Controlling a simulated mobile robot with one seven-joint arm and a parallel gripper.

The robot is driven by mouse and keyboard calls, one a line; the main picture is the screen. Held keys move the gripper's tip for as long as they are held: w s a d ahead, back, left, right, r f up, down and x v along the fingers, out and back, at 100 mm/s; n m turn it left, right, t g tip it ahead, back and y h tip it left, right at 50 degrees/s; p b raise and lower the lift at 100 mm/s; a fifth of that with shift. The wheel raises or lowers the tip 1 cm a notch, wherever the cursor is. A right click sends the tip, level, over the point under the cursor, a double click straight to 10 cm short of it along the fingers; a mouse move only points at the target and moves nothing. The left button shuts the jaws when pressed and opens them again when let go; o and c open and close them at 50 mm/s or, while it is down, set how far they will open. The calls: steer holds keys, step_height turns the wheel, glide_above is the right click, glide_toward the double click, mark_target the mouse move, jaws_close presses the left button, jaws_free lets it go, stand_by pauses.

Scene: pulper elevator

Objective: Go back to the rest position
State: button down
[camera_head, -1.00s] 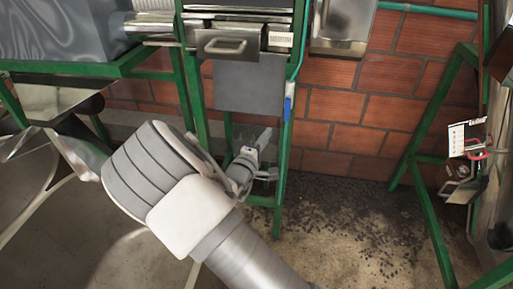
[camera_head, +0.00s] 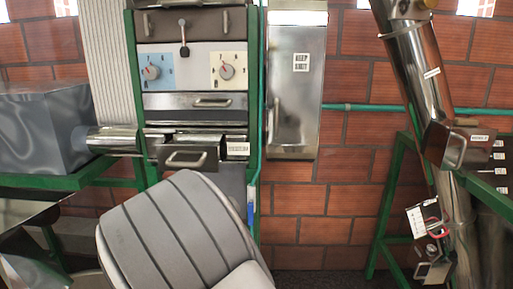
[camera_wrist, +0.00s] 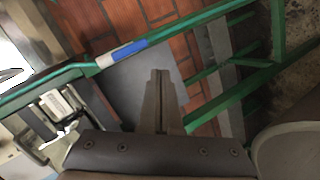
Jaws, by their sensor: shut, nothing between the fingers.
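My gripper (camera_wrist: 160,82) shows in the wrist view with its two fingers together and nothing between them. It points toward a grey panel and green frame bars, with brick wall behind. In the head view my arm's thick grey link fills the lower middle, in front of the machine's lower part. My gripper is hidden in that view.
A green-framed machine has a control panel with two dials (camera_head: 190,68) and handled drawers (camera_head: 200,101). A steel cabinet (camera_head: 297,85) is shut on the brick wall. A metal pipe (camera_head: 415,70) and green frame (camera_head: 385,215) stand at right; a grey box (camera_head: 45,130) is at left.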

steer(key=s+d+r+m+g+y+p, duration=0.1)
steer(key=s+d+r+m+g+y, duration=0.2)
steer(key=r, duration=0.4)
steer(key=s+d+r+m+g+y+p, duration=0.1)
steer(key=s+d+r+m+g+y, duration=0.15)
steer(key=s+d+r, duration=0.35)
steer(key=s+d+r+m+h, duration=0.1)
steer(key=s+d+r, duration=0.1)
steer(key=s+d, duration=0.2)
steer(key=s+d+r+m+g+h, duration=0.1)
steer(key=s+d, duration=0.3)
steer(key=s, duration=0.5)
steer(key=s+d+r+m+g+h+p, duration=0.1)
steer(key=s+d+r+m, duration=0.2)
steer(key=s, duration=0.3)
steer(key=shift+s+d+r, duration=0.3)
steer(key=shift+s+d, duration=0.05)
steer(key=shift+d, duration=0.3)
steer(key=shift+w+a+r+m, duration=0.1)
steer(key=shift+m, duration=0.15)
